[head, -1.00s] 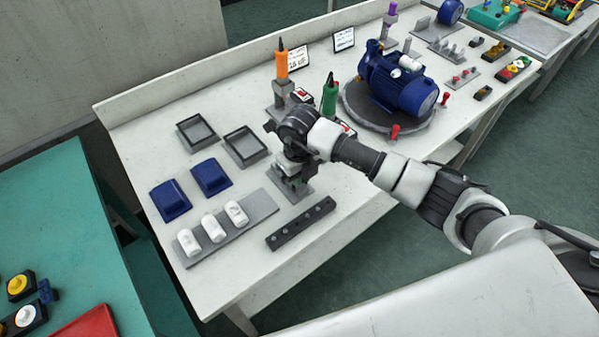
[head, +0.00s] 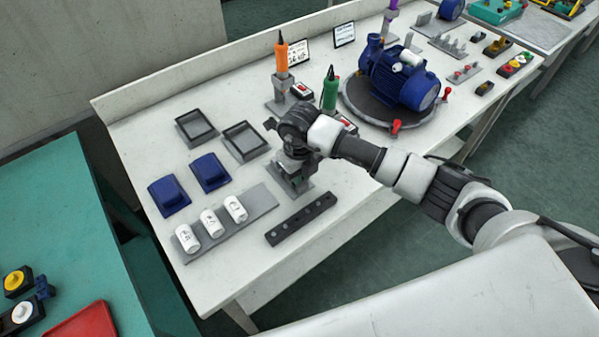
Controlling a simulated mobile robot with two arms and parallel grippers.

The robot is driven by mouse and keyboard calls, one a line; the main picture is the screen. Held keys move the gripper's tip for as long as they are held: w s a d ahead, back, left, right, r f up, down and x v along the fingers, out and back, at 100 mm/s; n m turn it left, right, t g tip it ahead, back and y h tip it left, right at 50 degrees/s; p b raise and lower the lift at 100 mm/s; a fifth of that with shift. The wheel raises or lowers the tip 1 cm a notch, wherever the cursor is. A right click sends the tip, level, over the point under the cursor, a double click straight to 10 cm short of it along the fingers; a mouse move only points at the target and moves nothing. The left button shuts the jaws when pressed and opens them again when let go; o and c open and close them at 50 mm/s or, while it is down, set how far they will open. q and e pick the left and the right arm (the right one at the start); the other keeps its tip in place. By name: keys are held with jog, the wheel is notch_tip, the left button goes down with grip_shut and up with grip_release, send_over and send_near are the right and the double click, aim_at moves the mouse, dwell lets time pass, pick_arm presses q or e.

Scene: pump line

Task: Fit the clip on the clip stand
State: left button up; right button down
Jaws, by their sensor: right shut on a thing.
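My right gripper (head: 295,178) is shut, pointing down over a small grey stand, which I take for the clip stand (head: 303,195). Only the stand's base plate shows clearly around the fingers. The clip between the fingers is hidden by the gripper and wrist, so I cannot tell whether it touches or sits on the stand. My left gripper is not in view.
Near the gripper are a dark bar with holes (head: 301,220), a plate with white cylinders (head: 262,203), blue covers (head: 210,172) and dark trays (head: 245,142). An orange-handled tool (head: 281,56), a green-handled tool (head: 329,92) and a blue pump (head: 400,80) stand behind.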

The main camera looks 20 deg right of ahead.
jog(key=shift+f, duration=0.1)
dwell(0.4)
jog(key=c, duration=1)
grip_release()
jog(key=shift+c, duration=0.2)
jog(key=shift+r+p, duration=1.95)
jog(key=shift+r, duration=1.15)
notch_tip(320, 180, up, 11)
jog(key=b, duration=0.2)
jog(key=shift+f, duration=0.15)
